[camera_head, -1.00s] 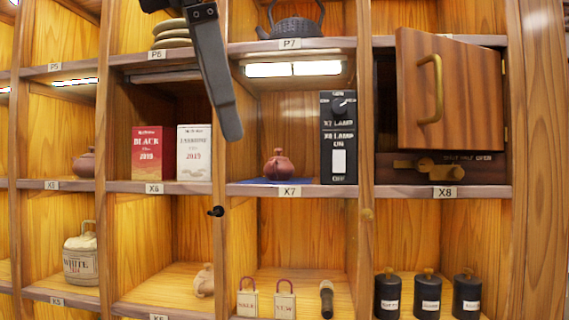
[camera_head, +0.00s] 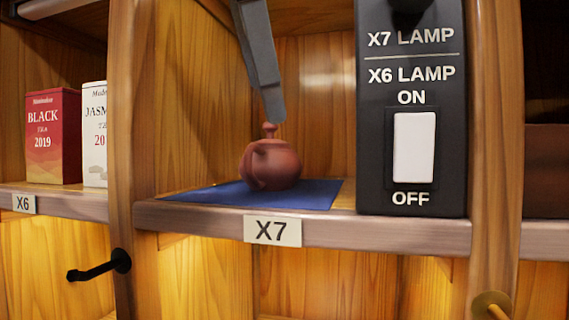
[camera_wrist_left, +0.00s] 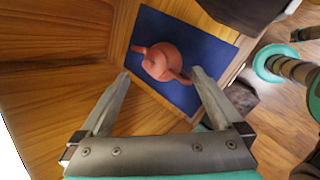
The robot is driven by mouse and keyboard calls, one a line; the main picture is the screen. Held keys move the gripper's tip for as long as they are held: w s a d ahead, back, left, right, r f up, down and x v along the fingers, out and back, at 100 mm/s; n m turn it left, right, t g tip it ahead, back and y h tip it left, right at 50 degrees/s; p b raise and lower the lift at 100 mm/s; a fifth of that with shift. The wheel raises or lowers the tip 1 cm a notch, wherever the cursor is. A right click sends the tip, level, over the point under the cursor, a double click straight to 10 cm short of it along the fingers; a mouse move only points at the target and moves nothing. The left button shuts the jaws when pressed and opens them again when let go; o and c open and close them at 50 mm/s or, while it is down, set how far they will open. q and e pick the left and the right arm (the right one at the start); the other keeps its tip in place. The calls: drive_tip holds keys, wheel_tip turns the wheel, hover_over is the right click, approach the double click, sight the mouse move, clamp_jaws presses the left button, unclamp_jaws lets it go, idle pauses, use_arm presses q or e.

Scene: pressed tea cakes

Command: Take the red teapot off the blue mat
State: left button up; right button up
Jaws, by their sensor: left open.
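The red teapot (camera_head: 270,165) is small, round and reddish-brown, with a knob on its lid. It stands upright on the blue mat (camera_head: 215,196) in the cubby labelled X7. The left wrist view also shows the teapot (camera_wrist_left: 162,62) on the mat (camera_wrist_left: 208,48). My left gripper (camera_head: 274,112) reaches down from above, its visible fingertip close to the lid knob; contact cannot be told. In the left wrist view, its jaws (camera_wrist_left: 160,73) are open and empty, fingers apart with the teapot between and beyond their tips. My right gripper is not in view.
A black lamp switch box (camera_head: 412,110) stands right of the mat. A wooden divider (camera_head: 130,110) is at the left, with the red tea box (camera_head: 53,138) and white tea box (camera_head: 95,135) beyond. The shelf's front edge carries the X7 label (camera_head: 272,231). A black peg (camera_head: 100,266) juts out below.

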sight(270, 143)
use_arm(q)
drive_tip(key=x, duration=0.4)
drive_tip(key=a+x, duration=0.1)
drive_tip(key=x, duration=0.2)
drive_tip(key=shift+s+f, duration=0.25)
drive_tip(key=shift+s, duration=0.05)
drive_tip(key=shift+w+d+f, duration=0.15)
drive_tip(key=shift+w, duration=0.05)
drive_tip(key=shift+s, duration=0.1)
drive_tip(key=shift+c, duration=0.4)
drive_tip(key=c, duration=1.2)
